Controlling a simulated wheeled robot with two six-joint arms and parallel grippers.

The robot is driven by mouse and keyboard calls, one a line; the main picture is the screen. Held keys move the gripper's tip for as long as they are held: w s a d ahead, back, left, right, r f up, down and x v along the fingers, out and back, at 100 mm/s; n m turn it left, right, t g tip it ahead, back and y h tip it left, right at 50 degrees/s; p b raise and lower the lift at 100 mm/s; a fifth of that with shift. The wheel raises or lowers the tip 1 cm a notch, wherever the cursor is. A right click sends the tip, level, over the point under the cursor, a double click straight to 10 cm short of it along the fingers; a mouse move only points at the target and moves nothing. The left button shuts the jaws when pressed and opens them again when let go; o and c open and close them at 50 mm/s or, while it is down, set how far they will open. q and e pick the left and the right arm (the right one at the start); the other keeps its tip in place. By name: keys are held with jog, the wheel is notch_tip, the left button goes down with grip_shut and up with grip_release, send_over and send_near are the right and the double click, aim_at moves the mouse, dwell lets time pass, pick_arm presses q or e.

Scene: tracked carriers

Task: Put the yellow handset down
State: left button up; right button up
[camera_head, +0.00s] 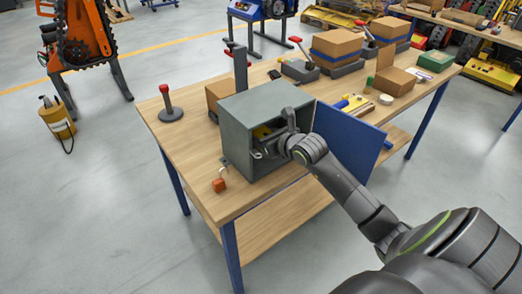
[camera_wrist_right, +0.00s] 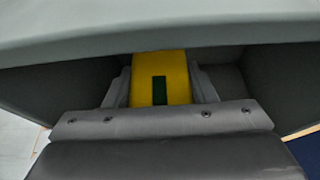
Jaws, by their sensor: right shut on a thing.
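The yellow handset (camera_wrist_right: 160,64), with a dark green patch, sits between the two fingers of my right gripper (camera_wrist_right: 162,88) in the right wrist view. The gripper is shut on it. In the head view, my right gripper (camera_head: 270,148) reaches through the open front of a grey box (camera_head: 237,140) on the workbench. A bit of the handset (camera_head: 262,132) shows inside the box, partly hidden by the gripper. I cannot tell whether the handset touches the box floor. My left gripper is not in view.
The box's blue door (camera_head: 350,142) stands open to the right, beside my arm. A red-topped stand (camera_head: 171,110) and a small orange item (camera_head: 219,185) are on the wooden workbench (camera_head: 190,150). Cartons (camera_head: 336,43) and tools crowd its far end. The bench's left part is mostly clear.

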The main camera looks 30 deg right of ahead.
jog(key=shift+w+a+f, duration=0.1)
jog(key=shift+w+f, duration=0.2)
jog(key=shift+f, duration=0.2)
jog(key=shift+w+f, duration=0.3)
jog(key=shift+f, duration=0.2)
notch_tip(320, 180, down, 4)
jog(key=shift+s+r, duration=0.1)
jog(key=shift+w+f, duration=0.25)
jog(key=shift+f, duration=0.25)
jog(key=shift+f, duration=0.15)
jog(key=o, duration=1.1)
jog(key=shift+o, duration=0.2)
